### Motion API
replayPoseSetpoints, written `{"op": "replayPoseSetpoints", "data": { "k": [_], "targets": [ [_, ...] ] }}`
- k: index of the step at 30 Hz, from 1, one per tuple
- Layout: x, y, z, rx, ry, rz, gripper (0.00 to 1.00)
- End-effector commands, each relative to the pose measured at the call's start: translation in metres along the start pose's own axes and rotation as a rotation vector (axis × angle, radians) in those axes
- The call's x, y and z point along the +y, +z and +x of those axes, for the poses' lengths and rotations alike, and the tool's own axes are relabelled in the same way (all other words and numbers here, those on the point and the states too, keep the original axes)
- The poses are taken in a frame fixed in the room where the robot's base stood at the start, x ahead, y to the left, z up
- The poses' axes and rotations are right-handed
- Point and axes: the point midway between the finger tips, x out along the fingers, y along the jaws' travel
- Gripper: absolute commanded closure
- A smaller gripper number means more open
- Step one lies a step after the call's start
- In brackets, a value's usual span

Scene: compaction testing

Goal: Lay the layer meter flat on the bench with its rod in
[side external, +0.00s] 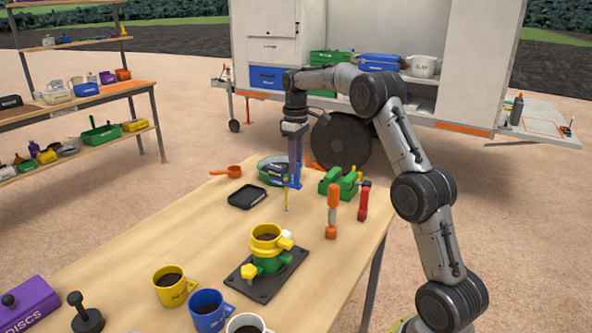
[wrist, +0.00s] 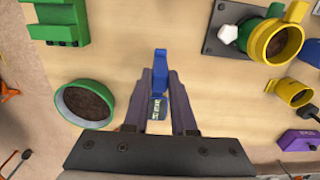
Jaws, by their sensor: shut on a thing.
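The layer meter is a blue tool (side external: 296,182) with a thin yellow rod (side external: 286,200) pointing down below it in the side view. My gripper (side external: 294,166) is shut on it and holds it upright above the bench (side external: 190,225), toward the far end. In the wrist view, the blue meter (wrist: 160,72) sits between the two fingers of my gripper (wrist: 160,105), with a small display face showing. The rod is not clear in the wrist view. I cannot tell whether the rod tip touches the bench.
A green-rimmed bowl of soil (wrist: 57,105) is beside the meter. A black tray (side external: 236,199), green vise (side external: 339,184) and two upright handled tools stand nearby. The yellow-green mould (side external: 266,262) on its black plate (side external: 250,285) is nearer. Bare bench lies between tray and mould.

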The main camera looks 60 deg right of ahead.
Motion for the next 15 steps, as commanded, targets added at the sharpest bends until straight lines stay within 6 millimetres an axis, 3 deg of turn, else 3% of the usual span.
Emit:
{"op": "replayPoseSetpoints", "data": {
  "k": [6, 15],
  "targets": [
    [-0.001, 0.002, 0.025, -0.003, -0.002, 0.000, 1.00],
    [-0.001, 0.002, 0.026, -0.002, -0.001, 0.000, 1.00]
  ]
}}
